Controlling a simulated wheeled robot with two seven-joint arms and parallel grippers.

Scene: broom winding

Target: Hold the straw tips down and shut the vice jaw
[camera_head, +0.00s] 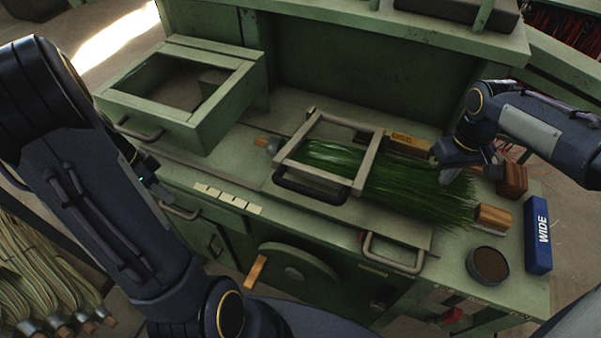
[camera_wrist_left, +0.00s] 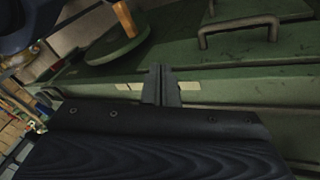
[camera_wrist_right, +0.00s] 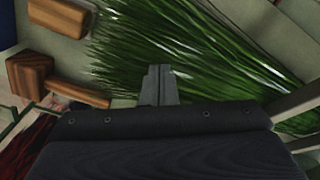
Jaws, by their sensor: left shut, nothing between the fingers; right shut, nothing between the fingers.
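A bundle of green straw (camera_head: 408,190) lies on the green bench, its loose tips spread toward the right. A pale rectangular frame (camera_head: 365,177) with a black handle (camera_head: 308,191) sits across the bundle's left part; I cannot tell whether it is the vice jaw. A wooden block (camera_head: 494,217) is by the tips, with another (camera_head: 513,179) behind. My right gripper (camera_head: 447,177) is shut and empty at the tips; its fingers (camera_wrist_right: 157,70) appear over the straw (camera_wrist_right: 190,45). My left gripper (camera_wrist_left: 161,70) is shut and empty near the bench front; my arm mostly hides it in the head view.
A blue box marked WIDE (camera_head: 538,235) and a round tin (camera_head: 488,265) stand at the bench's right end. An open green box frame (camera_head: 190,125) is at back left. A crank wheel (camera_head: 295,280) and handles line the front. Straw bundles (camera_head: 45,265) lie lower left.

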